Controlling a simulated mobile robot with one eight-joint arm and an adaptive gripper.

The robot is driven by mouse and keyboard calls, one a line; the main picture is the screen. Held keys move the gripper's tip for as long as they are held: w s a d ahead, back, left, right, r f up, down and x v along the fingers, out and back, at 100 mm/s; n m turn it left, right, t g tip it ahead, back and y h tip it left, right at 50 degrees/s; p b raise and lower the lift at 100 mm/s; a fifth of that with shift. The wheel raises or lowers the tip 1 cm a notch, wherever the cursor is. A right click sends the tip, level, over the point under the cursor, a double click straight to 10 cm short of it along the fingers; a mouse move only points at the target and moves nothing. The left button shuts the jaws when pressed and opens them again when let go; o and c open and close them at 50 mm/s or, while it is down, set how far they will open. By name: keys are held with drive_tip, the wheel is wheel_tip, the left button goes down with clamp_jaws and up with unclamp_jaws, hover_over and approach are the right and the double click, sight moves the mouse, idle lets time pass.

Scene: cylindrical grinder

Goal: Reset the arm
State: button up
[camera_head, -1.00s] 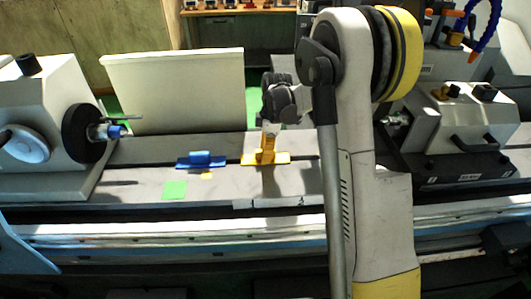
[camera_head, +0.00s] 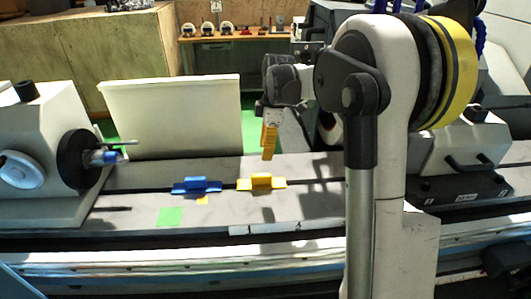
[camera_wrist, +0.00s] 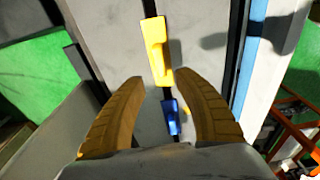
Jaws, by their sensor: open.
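My gripper (camera_head: 268,142) hangs above the grinder's table in the head view, its yellow fingers pointing down. In the wrist view my gripper (camera_wrist: 180,105) has its two fingers spread wide with nothing held between them. A yellow block-like fixture (camera_head: 262,182) sits on the table below the gripper and apart from it; it also shows in the wrist view (camera_wrist: 156,52), beyond the fingertips. A blue fixture (camera_head: 196,186) sits to its left and shows in the wrist view (camera_wrist: 171,116) between the fingers.
A green patch (camera_head: 169,217) lies on the table (camera_head: 125,190) in front of the blue fixture. The grey headstock (camera_head: 45,150) stands at the left, and another machine unit (camera_head: 465,150) at the right behind my arm. A pale upright panel (camera_head: 175,108) stands behind the table.

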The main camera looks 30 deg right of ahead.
idle(0.3)
drive_tip(key=s+a+r+m+t+h+b, duration=0.1)
drive_tip(key=s+a+r+m, duration=0.15)
drive_tip(key=s+a, duration=0.2)
drive_tip(key=s+a+r+m+t+b, duration=0.1)
drive_tip(key=s+a+r+m+t, duration=0.1)
drive_tip(key=s+a+m, duration=0.3)
drive_tip(key=s+a+f+m+t, duration=0.1)
drive_tip(key=s+m, duration=0.1)
drive_tip(key=s, duration=0.3)
drive_tip(key=s+a+f+m+t+b, duration=0.1)
drive_tip(key=s+a+f+m, duration=0.1)
drive_tip(key=s, duration=0.2)
drive_tip(key=s+a+f+m+t+b, duration=0.1)
drive_tip(key=s+f+m, duration=0.1)
drive_tip(key=s, duration=0.3)
drive_tip(key=shift+s+a+t, duration=0.15)
drive_tip(key=shift+s+t, duration=0.15)
drive_tip(key=shift+r, duration=0.1)
